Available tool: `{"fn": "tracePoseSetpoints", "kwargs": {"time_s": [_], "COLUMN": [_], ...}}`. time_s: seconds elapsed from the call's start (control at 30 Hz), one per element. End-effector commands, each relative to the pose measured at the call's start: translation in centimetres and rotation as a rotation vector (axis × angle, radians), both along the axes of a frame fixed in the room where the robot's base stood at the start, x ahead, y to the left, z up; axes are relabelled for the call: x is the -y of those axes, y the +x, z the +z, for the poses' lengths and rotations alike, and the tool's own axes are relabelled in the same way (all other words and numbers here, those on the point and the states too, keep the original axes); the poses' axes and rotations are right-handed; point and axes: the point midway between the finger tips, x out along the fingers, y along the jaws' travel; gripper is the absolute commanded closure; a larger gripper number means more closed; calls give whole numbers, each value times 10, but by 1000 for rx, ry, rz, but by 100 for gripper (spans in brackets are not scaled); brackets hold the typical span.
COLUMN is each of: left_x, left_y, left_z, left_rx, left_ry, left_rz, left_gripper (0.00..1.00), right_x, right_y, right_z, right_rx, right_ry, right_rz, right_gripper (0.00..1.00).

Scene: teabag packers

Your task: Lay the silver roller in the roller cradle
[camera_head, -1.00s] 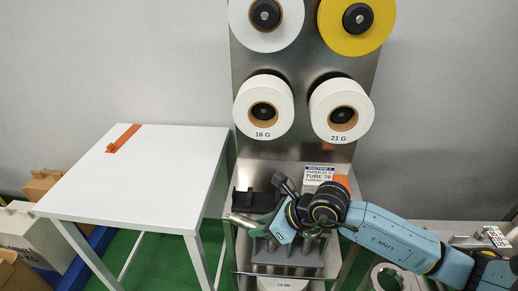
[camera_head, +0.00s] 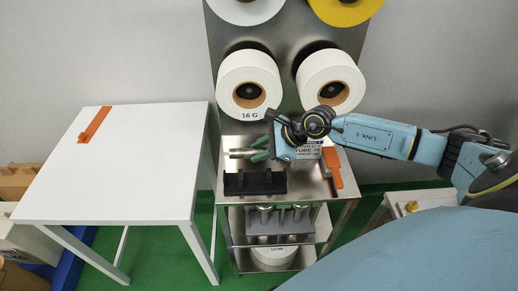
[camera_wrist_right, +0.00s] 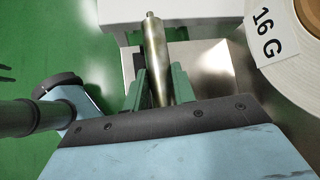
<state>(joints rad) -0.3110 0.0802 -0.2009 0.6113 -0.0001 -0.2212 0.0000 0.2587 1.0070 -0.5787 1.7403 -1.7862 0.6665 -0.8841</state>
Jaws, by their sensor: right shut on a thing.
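The silver roller (camera_head: 241,153) is held level above the steel top shelf, behind the black roller cradle. In the right wrist view the roller (camera_wrist_right: 154,50) runs between the two green fingers and sticks out beyond them. My right gripper (camera_head: 261,154) is shut on the roller. It also shows in the right wrist view (camera_wrist_right: 157,88). The black roller cradle (camera_head: 254,184) stands empty at the front left of the top shelf, with raised ends. The roller is apart from the cradle. My left gripper is not in view.
Paper reels, one marked 16 G (camera_head: 249,84), hang on the steel back panel just above my right gripper. An orange tool (camera_head: 332,168) lies at the shelf's right. Metal rollers (camera_head: 283,213) stand on the lower shelf. A white table (camera_head: 120,165) with an orange strip stands left.

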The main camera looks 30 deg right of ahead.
Motion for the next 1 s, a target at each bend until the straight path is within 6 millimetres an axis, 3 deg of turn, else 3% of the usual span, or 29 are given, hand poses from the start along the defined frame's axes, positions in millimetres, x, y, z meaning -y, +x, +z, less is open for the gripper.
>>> {"fn": "tracePoseSetpoints", "kwargs": {"time_s": [0.37,1.0], "left_x": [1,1], "left_y": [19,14], "left_z": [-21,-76], "left_rx": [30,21], "left_ry": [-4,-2], "left_rz": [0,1], "left_gripper": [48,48], "right_x": [1,1], "right_y": [-1,-1], "right_z": [-24,-87], "right_rx": [6,4], "right_ry": [0,0], "right_rz": [-2,-2], "right_gripper": [100,100]}}
